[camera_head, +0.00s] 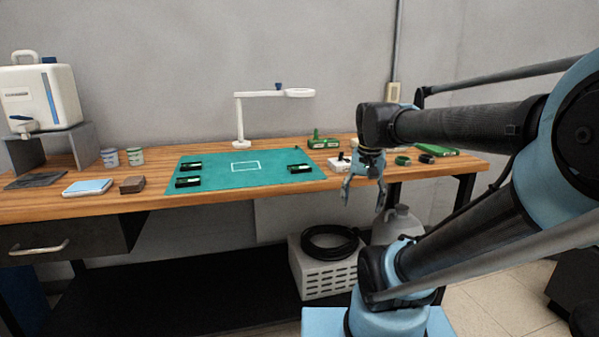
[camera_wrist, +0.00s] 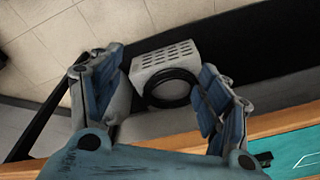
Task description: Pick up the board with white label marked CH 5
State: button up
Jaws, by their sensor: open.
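Three small dark boards with white labels lie on a green mat (camera_head: 240,180) on the workbench. Two boards are at the mat's left, a rear one (camera_head: 190,166) and a front one (camera_head: 188,182). The third board (camera_head: 299,168) is near the mat's right edge. The label writing is too small to read, so I cannot tell which is CH 5. My gripper (camera_head: 364,196) is open and empty, in front of the bench's front edge, right of the mat. In the wrist view my gripper (camera_wrist: 165,98) points down past the bench, with a corner of the mat (camera_wrist: 296,150) at lower right.
A white magnifier lamp (camera_head: 239,120) stands behind the mat. Right of the mat are a small white device (camera_head: 338,164) and green items (camera_head: 322,142). A perforated white box (camera_head: 322,276) with a black coil (camera_head: 330,243) sits below the bench. Cups (camera_head: 134,156) stand at left.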

jog(key=w+a+r+m, duration=0.3)
jog(key=w+a+r, duration=0.1)
jog(key=w+r, duration=0.3)
jog(key=w+a+r+m, duration=0.3)
jog(key=w+a+r, duration=0.2)
jog(key=w+r, duration=0.15)
notch_tip(320, 180, up, 6)
jog(key=m+g, duration=0.2)
jog(key=m, duration=0.3)
send_over(300, 166)
jog(key=f, duration=1.1)
jog(key=shift+a+f, duration=0.3)
jog(key=shift+a, duration=0.05)
jog(key=shift+s+d+f, duration=0.1)
jog(key=shift+d+f, duration=0.05)
jog(key=shift+f, duration=1.35)
jog(key=shift+d+f, duration=0.1)
jog(key=shift+f, duration=1.35)
jog(key=shift+c, duration=0.2)
jog(key=c, duration=1.1)
